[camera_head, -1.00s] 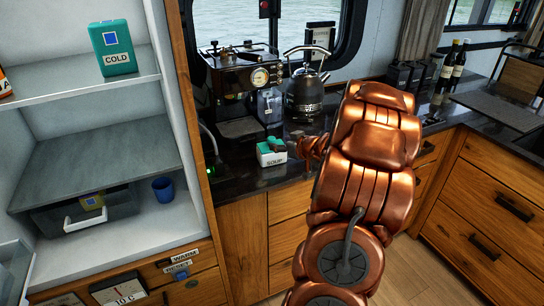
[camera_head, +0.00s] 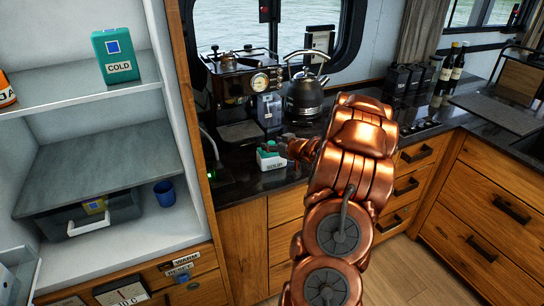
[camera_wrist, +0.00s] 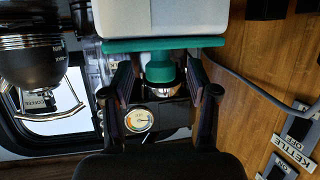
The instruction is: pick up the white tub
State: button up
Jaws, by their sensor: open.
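The white tub (camera_head: 270,164) has a green lid and a label that seems to read SOUP. It stands upright on the dark counter, in front of the coffee machine. In the wrist view, which is upside down, the white tub (camera_wrist: 165,18) is at the top edge with its green lid (camera_wrist: 120,45) and round green knob (camera_wrist: 160,67). My gripper (camera_wrist: 162,88) is open, with one finger on each side of the knob and a gap to each. In the head view my gripper (camera_head: 285,147) is just right of the lid, partly hidden by my wrist.
An open white shelf unit (camera_head: 70,215) with a green COLD box (camera_head: 115,55) and a blue cup (camera_head: 164,193) is on the left. Bottles (camera_head: 452,65) stand at the far right.

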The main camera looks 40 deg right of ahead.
jog(key=shift+w+f, duration=0.2)
jog(key=shift+w, duration=0.4)
grip_shut()
dwell(0.5)
